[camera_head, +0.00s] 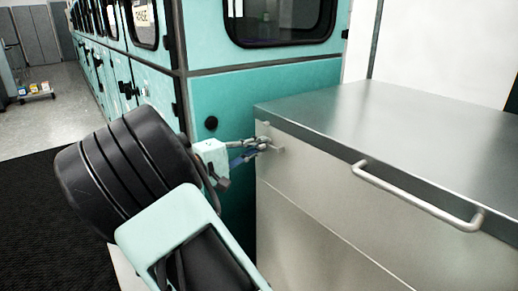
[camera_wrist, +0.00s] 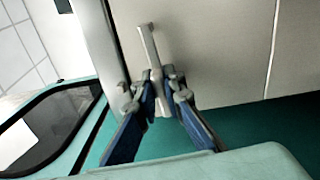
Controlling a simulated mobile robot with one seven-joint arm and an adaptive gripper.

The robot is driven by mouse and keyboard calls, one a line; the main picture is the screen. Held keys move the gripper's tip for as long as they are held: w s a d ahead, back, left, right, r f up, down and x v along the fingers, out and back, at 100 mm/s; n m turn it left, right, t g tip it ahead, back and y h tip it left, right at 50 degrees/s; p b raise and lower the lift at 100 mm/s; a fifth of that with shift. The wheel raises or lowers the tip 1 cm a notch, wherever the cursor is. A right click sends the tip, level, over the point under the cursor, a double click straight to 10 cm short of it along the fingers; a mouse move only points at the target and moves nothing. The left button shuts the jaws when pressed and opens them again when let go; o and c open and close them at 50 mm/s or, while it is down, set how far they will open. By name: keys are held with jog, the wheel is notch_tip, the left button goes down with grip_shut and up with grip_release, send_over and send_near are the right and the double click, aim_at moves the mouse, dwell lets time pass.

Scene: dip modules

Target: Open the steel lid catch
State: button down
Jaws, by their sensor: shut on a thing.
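The steel lid catch (camera_head: 278,149) is a small pale lever on the side of the steel-topped chest, just below the lid (camera_head: 370,118) near its left corner. In the wrist view the catch (camera_wrist: 148,45) is a slim bar standing out from the beige panel. My gripper (camera_head: 262,144) is at the catch. In the wrist view the fingers of my gripper (camera_wrist: 158,90) are on both sides of the lower part of the catch and shut on it. The fingers partly hide its base. The lid lies flat on the chest.
A long handle bar (camera_head: 415,197) sticks out from the chest front, right of the catch. A teal cabinet (camera_head: 265,92) with a dark window stands close behind my gripper. A dark mat (camera_head: 45,215) and open floor lie at left.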

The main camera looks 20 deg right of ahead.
dwell(0.4)
jog(key=c, duration=2)
grip_release()
jog(key=v, duration=1.2)
